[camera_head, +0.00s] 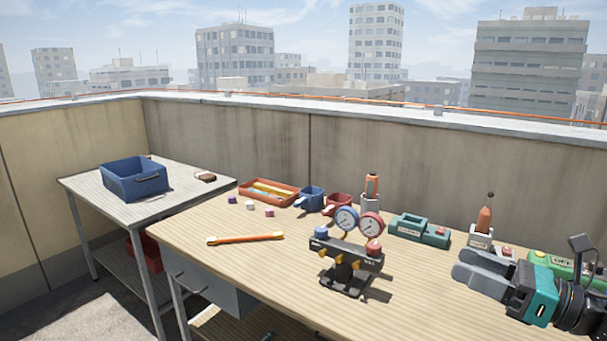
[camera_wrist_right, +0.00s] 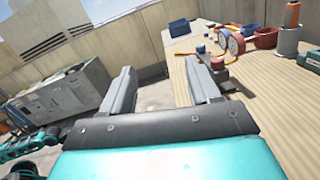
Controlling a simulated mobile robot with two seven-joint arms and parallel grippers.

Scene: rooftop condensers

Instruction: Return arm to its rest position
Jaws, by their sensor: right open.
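My right gripper (camera_head: 470,266) reaches in from the right edge in the head view. Its two grey fingers are apart, with nothing between them. They hover over the right part of the wooden workbench (camera_head: 235,280), near the grey holder with an orange-handled tool (camera_head: 484,222). In the right wrist view the gripper (camera_wrist_right: 159,78) is also open and empty, with floor and the bench edge beyond the fingers. My left gripper is not in the head view. Teal arm parts show at the lower left of the wrist view, but no left gripper can be made out.
A gauge manifold (camera_head: 346,262) stands mid-bench. Cups (camera_head: 312,198), a red tray (camera_head: 268,193), a teal block (camera_head: 408,227) and a green box (camera_head: 562,265) line the back. A blue bin (camera_head: 134,179) sits on the side table. Grey cabinets (camera_wrist_right: 62,100) stand beyond the bench.

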